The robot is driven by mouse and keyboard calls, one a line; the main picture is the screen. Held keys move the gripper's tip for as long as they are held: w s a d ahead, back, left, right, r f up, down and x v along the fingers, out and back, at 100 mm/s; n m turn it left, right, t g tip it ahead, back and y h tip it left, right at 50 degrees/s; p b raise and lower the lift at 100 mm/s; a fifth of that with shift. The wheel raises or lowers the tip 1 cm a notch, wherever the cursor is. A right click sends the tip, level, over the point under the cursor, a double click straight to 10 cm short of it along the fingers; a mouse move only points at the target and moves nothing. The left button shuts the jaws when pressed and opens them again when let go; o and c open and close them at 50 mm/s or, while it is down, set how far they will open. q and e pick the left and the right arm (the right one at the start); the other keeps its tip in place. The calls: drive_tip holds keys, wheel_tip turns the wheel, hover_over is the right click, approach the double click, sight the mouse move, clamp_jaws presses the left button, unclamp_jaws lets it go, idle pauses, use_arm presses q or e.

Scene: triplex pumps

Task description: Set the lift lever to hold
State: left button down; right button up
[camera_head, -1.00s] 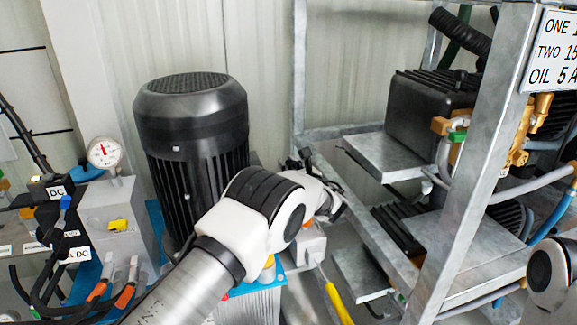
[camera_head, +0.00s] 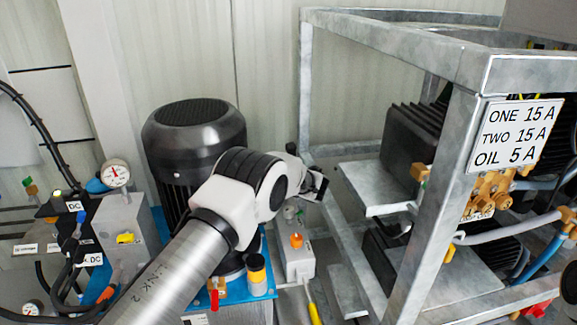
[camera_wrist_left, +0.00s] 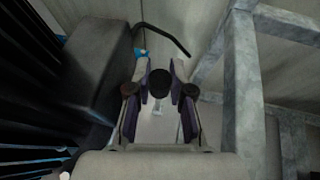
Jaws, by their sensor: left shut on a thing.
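My left gripper (camera_head: 316,186) reaches in from the left past the black motor, above a grey box (camera_head: 296,262) with an orange knob (camera_head: 296,240). In the left wrist view its two fingers (camera_wrist_left: 159,90) are on either side of a round black knob (camera_wrist_left: 159,82), with a pale stem below it. The gripper is shut on this knob, which looks like the end of the lift lever. The lever's base and any hold marking cannot be made out. My right gripper is not in view.
The large black motor (camera_head: 194,130) stands close to my left arm. A galvanized frame (camera_head: 455,180) with a current sign (camera_head: 518,133) fills the right side. A yellow-handled rod (camera_head: 314,313) is low in front. A gauge (camera_head: 116,173) and cables are at left.

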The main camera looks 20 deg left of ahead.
use_arm(q)
drive_tip(key=shift+w, duration=0.1)
drive_tip(key=shift+a, duration=0.1)
drive_tip(key=c, duration=1)
unclamp_jaws()
drive_tip(key=v, duration=1.2)
